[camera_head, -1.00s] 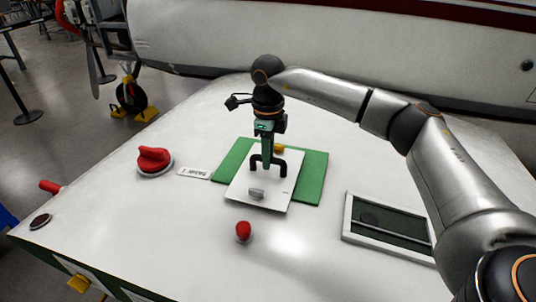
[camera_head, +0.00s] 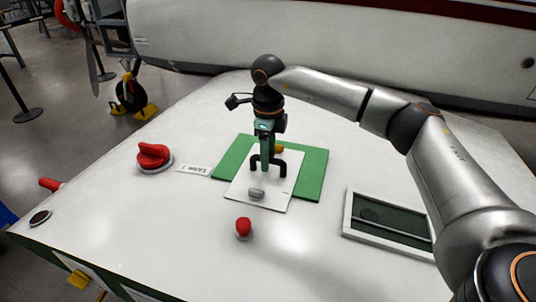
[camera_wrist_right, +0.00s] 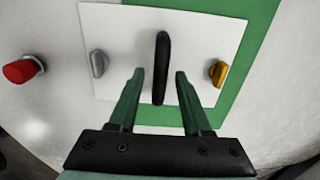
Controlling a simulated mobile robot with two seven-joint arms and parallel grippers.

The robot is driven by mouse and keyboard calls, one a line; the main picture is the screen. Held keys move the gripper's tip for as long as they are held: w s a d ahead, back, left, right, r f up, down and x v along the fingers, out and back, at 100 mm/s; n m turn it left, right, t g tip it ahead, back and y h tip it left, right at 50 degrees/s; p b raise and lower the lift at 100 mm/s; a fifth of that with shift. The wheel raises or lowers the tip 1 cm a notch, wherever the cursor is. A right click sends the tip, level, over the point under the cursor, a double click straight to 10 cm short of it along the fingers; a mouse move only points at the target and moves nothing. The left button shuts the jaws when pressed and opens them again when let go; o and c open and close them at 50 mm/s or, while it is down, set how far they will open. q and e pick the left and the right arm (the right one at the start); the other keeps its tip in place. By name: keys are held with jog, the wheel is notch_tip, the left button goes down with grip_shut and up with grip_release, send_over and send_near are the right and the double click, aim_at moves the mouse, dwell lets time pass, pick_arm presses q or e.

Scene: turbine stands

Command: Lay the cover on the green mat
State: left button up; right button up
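The cover (camera_head: 243,189) is a white plate with a black arched handle (camera_wrist_right: 161,90), a grey knob (camera_wrist_right: 98,62) and a yellow knob (camera_wrist_right: 217,73). It overlaps the green mat (camera_head: 313,175), and its front part extends past the mat's near edge. I cannot tell whether it lies fully flat. My right gripper (camera_head: 265,166) points down at the handle. In the right wrist view its fingers (camera_wrist_right: 160,76) are apart, one on each side of the handle, with gaps on both sides. My left gripper is not in view.
A red knob (camera_head: 243,228) stands in front of the cover and a larger red knob (camera_head: 153,157) stands at the left. A small label (camera_head: 194,170) lies left of the mat. A framed dark panel (camera_head: 389,221) is at the right. Bare white surface lies between them.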

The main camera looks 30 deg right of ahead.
jog(key=shift+o, duration=0.6)
jog(key=shift+o, duration=0.6)
notch_tip(320, 180, up, 5)
jog(key=p, duration=0.4)
jog(key=shift+r+p, duration=0.35)
jog(key=shift+r, duration=0.65)
jog(key=shift+f, duration=0.1)
